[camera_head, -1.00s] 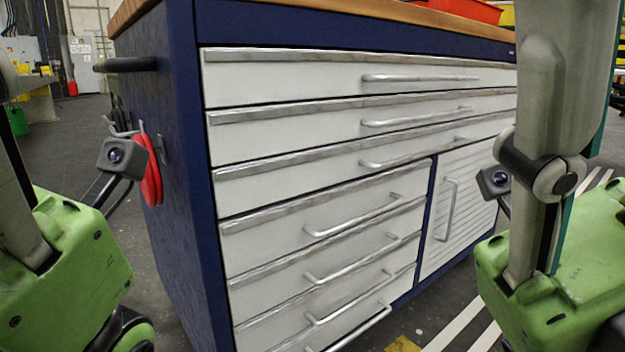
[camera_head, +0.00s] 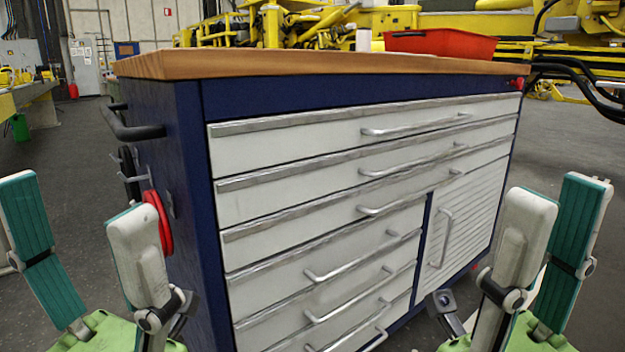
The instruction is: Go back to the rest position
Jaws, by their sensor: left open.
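My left gripper (camera_head: 78,195) is at the lower left, with its two teal-and-pale fingers spread wide and nothing between them. It is in front of the cabinet's left side. My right gripper (camera_head: 558,190) is at the lower right, in front of the cabinet's right end. Its fingers point up and stand apart, seen at an angle, with nothing visible between them. Both grippers are raised with their fingertips below the worktop's height in the picture. The lower parts of both arms are cut off by the bottom edge.
A blue tool cabinet (camera_head: 187,200) with pale drawers and a wooden top (camera_head: 230,65) fills the middle. A red bin (camera_head: 440,43) and a white cylinder (camera_head: 363,38) are on top. A black side handle (camera_head: 135,130) juts out left. Grey floor (camera_head: 580,140) is open at right.

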